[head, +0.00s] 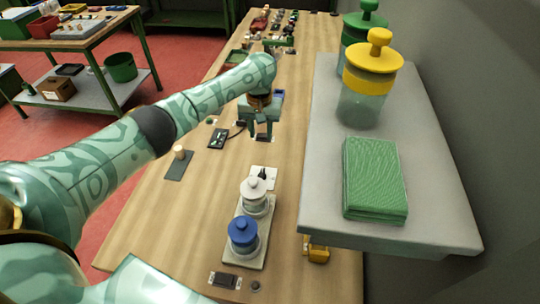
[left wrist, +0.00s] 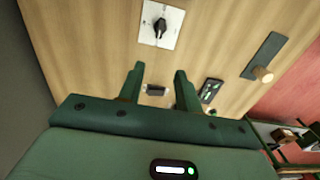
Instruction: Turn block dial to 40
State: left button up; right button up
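The dial is a black knob on a white square plate (head: 264,180), flat on the wooden table. My right gripper is not in view.
A tray (head: 232,258) with white-lidded (head: 254,190) and blue-lidded (head: 243,230) jars stands in front of the dial. A grey shelf (head: 440,225) with jars and a green stack overhangs at right. A dark plate with a cork-coloured knob (head: 180,153) lies left.

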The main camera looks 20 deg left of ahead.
pick_arm(q)
jog(key=b, duration=0.3)
send_over(263, 169)
notch_tip(263, 169, down, 5)
notch_tip(263, 169, down, 9)
jog(key=b, duration=0.4)
jog(key=shift+a+f+b, duration=0.1)
jog(key=shift+f+b, duration=0.1)
jog(key=shift+b, duration=0.15)
jog(key=shift+w+f, duration=0.1)
jog(key=shift+f, duration=0.45)
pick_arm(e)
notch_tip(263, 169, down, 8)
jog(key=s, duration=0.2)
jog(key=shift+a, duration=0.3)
pick_arm(q)
jog(key=shift+r, duration=0.1)
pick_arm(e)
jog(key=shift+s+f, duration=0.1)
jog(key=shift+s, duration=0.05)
pick_arm(q)
grip_shut()
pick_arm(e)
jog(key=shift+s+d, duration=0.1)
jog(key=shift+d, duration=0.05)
